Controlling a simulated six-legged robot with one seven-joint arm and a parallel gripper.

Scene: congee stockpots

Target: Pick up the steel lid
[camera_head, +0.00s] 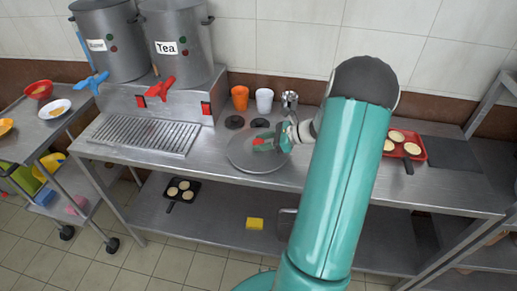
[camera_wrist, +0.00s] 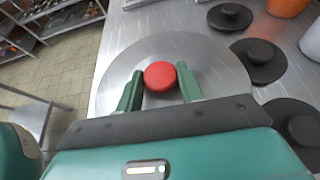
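The steel lid (camera_head: 243,161) is a round, flat disc with a red knob, lying on the steel counter. It also shows in the wrist view (camera_wrist: 200,52), with its red knob (camera_wrist: 160,76) at the middle. My gripper (camera_wrist: 161,80) is low over the lid, with its two green fingers apart, one on each side of the knob. Narrow gaps seem to show between fingers and knob; I see no clear grip. In the head view my gripper (camera_head: 266,143) reaches in from the right, and my arm hides part of the counter.
Black lids (camera_wrist: 260,60) lie close beside the steel lid. Orange (camera_head: 240,98) and white (camera_head: 264,100) cups stand behind. A drip grate (camera_head: 146,135) is at left, below the tea pot (camera_head: 178,45). A red tray (camera_head: 418,151) sits at right. A yellow sponge (camera_head: 255,224) lies on the lower shelf.

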